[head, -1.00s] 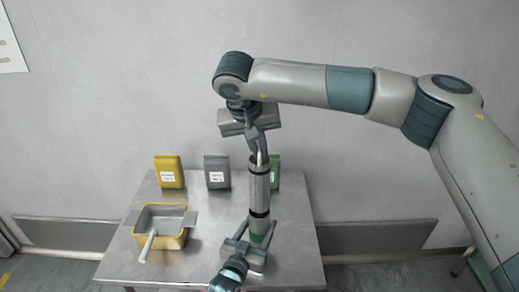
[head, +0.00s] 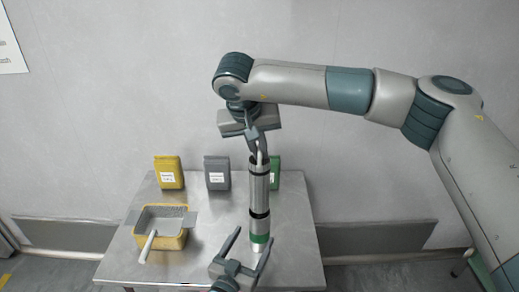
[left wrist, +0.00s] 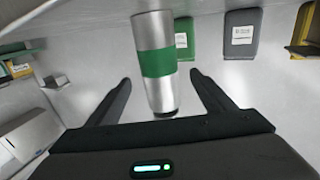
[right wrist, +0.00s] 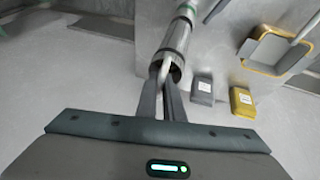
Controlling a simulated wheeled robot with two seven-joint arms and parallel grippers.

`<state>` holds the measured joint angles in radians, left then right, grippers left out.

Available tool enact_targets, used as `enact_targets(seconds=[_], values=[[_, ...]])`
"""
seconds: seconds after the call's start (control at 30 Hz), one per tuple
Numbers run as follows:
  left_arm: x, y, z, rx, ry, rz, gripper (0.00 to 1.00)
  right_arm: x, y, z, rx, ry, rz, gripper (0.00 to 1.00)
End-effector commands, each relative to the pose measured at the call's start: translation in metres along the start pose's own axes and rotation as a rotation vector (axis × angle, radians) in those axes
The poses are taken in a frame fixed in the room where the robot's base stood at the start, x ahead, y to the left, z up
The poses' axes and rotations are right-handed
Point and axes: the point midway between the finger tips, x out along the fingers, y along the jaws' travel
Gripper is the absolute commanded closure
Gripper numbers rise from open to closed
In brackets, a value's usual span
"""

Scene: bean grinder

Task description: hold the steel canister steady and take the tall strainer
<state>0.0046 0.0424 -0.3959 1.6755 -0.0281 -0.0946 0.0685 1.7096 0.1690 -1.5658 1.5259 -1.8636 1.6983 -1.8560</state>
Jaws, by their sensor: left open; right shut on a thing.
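The steel canister (head: 259,224) with a green band stands upright near the table's front edge. A taller steel section (head: 259,187) with dark rims stands in line above it; I cannot tell whether this section is the tall strainer. The canister also shows in the left wrist view (left wrist: 155,62). My left gripper (head: 252,240) is open, its fingers either side of the canister's foot and apart from it. My right gripper (head: 258,145) points down, shut on a pale strip (right wrist: 163,68) at the dark open top of the steel section. The strip's lower end is hidden inside.
A yellow-rimmed tub (head: 174,240) with a pale handle stands on the table's left. A yellow pack (head: 168,172), a grey pack (head: 217,173) and a green pack (head: 275,174) stand along the back. The table (head: 290,225) is bare on the right.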

Motion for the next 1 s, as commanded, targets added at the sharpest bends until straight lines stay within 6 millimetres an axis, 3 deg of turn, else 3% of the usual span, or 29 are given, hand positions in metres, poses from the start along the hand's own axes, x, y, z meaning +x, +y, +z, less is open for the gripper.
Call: enact_targets(seconds=[0.2, 0.4, 1.0], values=[[-0.037, 0.000, 0.001, 0.000, -0.001, 0.000, 0.25, -0.001, 0.000, 0.000, 0.000, 0.001, 0.000, 1.00], [-0.054, 0.000, 0.001, 0.000, -0.001, 0.000, 0.25, -0.001, 0.000, 0.000, 0.000, 0.001, 0.000, 1.00], [-0.057, 0.000, 0.000, -0.001, 0.000, 0.000, 0.25, -0.001, 0.000, 0.000, 0.000, 0.001, 0.000, 1.00]])
